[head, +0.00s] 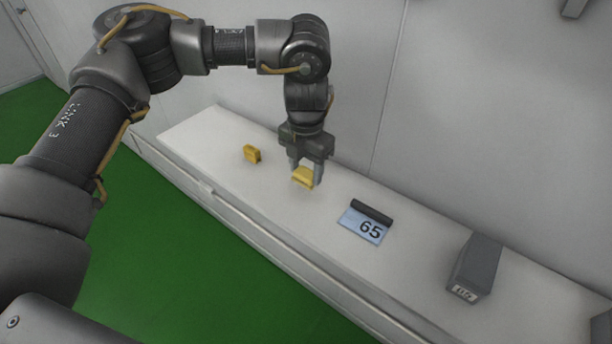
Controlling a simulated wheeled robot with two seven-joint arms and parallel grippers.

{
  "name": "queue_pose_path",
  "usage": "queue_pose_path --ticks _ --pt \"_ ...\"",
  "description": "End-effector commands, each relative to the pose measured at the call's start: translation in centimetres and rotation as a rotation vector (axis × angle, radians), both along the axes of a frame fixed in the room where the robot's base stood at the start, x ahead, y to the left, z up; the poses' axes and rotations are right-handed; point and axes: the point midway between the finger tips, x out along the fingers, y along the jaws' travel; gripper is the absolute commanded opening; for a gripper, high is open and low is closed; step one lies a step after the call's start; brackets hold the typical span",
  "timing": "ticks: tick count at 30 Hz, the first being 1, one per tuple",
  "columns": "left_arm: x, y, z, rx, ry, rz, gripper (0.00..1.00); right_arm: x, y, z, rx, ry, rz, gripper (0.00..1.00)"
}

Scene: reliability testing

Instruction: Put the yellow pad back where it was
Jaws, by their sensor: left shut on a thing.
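My left gripper (305,175) comes down from above over the white counter, its jaws shut on a yellow pad (302,178). The fingers hide part of the pad, and I cannot tell whether its underside touches the counter or hangs just above it. A second yellow piece (251,154) stands on the counter to the left, apart from the gripper. My right gripper is not in view.
The white counter (350,277) runs along the grey wall. On it, right of the gripper, are a blue card marked 65 (359,228) with a black bar (372,212) at its back edge, and a grey labelled block (478,264). Bare counter separates them.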

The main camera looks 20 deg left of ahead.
Motion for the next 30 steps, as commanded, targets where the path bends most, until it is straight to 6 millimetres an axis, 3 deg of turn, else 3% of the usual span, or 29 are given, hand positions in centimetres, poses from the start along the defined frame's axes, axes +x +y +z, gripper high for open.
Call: queue_pose_path --ticks 7,20,21,24,30 --pt "0.1 0.1 -2.9 0.0 0.003 0.001 0.3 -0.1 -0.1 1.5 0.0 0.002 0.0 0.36" --pt "0.1 0.1 -3.7 0.001 0.002 0.001 0.3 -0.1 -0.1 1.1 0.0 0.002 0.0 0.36" --pt "0.1 0.1 -3.6 0.001 0.002 0.001 0.53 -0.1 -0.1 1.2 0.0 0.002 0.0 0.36" --pt "0.1 0.1 -3.6 0.001 0.002 0.001 0.67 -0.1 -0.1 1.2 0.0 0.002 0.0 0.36" --pt "0.1 0.1 -3.6 0.001 0.002 0.001 0.7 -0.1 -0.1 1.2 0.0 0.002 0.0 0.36"
